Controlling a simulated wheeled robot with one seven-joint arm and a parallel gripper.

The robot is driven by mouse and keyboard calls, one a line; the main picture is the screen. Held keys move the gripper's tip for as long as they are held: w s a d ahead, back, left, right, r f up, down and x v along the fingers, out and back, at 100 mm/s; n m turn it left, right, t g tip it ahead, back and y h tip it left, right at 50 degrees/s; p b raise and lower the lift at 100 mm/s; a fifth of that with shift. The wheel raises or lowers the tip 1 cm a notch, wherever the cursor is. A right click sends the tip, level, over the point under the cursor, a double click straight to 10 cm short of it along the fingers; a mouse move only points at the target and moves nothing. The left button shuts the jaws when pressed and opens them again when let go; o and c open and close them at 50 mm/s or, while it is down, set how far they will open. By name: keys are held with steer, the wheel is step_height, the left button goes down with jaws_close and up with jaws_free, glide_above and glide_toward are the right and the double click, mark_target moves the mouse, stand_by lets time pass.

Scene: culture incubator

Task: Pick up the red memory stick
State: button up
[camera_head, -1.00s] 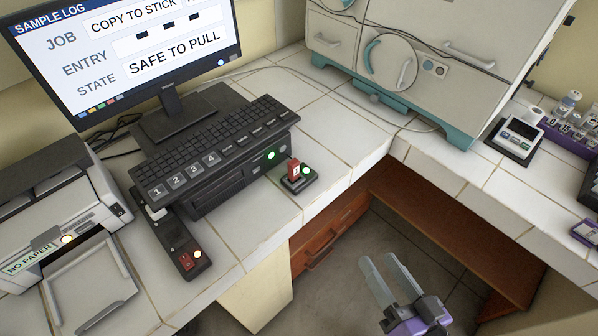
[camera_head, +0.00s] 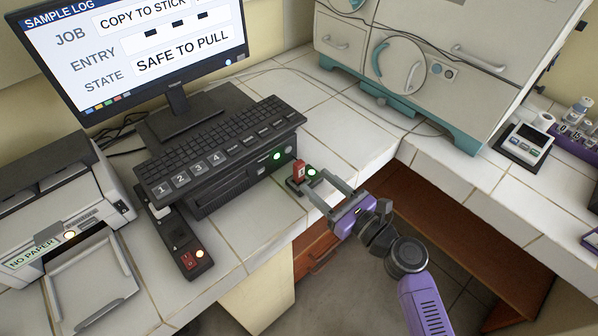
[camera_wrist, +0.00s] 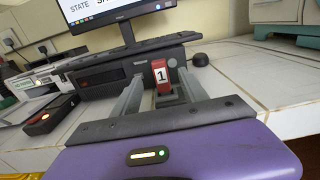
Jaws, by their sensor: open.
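The red memory stick (camera_head: 299,170) stands upright in a small black dock (camera_head: 296,187) with a green light, on the white tiled counter to the right of the computer unit. In the wrist view the stick (camera_wrist: 161,76) carries a white label with a 1 and shows between my two fingers. My gripper (camera_head: 328,195) is open and empty. In the head view its fingers point at the stick and reach close to the dock. I cannot tell whether a finger touches the dock. The monitor (camera_head: 140,45) reads SAFE TO PULL.
A keyboard (camera_head: 212,147) lies on the black computer unit (camera_head: 240,178). A power strip (camera_head: 184,248) with a red switch, a printer (camera_head: 65,210) and a teal-trimmed incubator (camera_head: 420,60) stand around. The counter's front edge lies under my gripper.

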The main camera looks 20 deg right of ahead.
mark_target(302, 169)
steer(key=p+x, duration=0.1)
steer(key=x, duration=0.6)
steer(key=shift+w+a, duration=0.1)
steer(key=shift+w, duration=0.2)
jaws_close()
